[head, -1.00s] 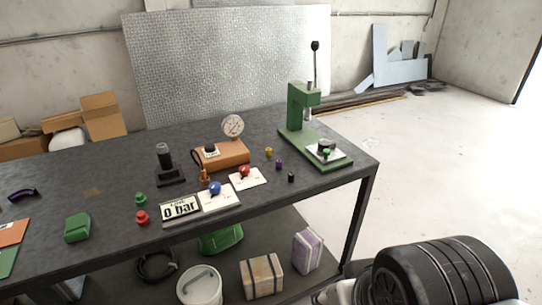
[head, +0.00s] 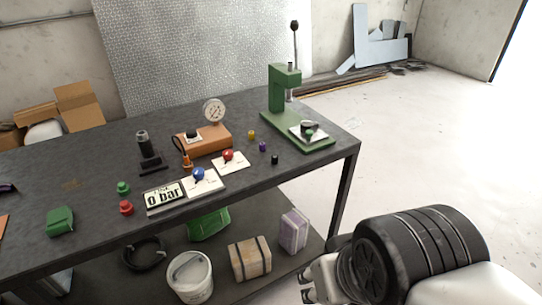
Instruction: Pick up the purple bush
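The purple bush (head: 262,147) is a small dark purple piece standing on the dark workbench (head: 95,165), near its right end. It stands between a yellow bush (head: 251,134) and a black one (head: 275,160), in front of the green press. My gripper (head: 304,287) shows at the bottom, right of centre, beyond the bench's front edge and well away from the purple bush. Its fingertips look apart, with nothing between them. Part of the gripper is hidden behind my arm's dark wrist.
The green press (head: 277,95) stands just behind the bushes, with a tall lever. Red (head: 228,155) and blue (head: 198,174) knobs on white plates and an orange gauge block (head: 209,141) lie to the left. A shelf below holds a white bucket (head: 190,277). Floor right is clear.

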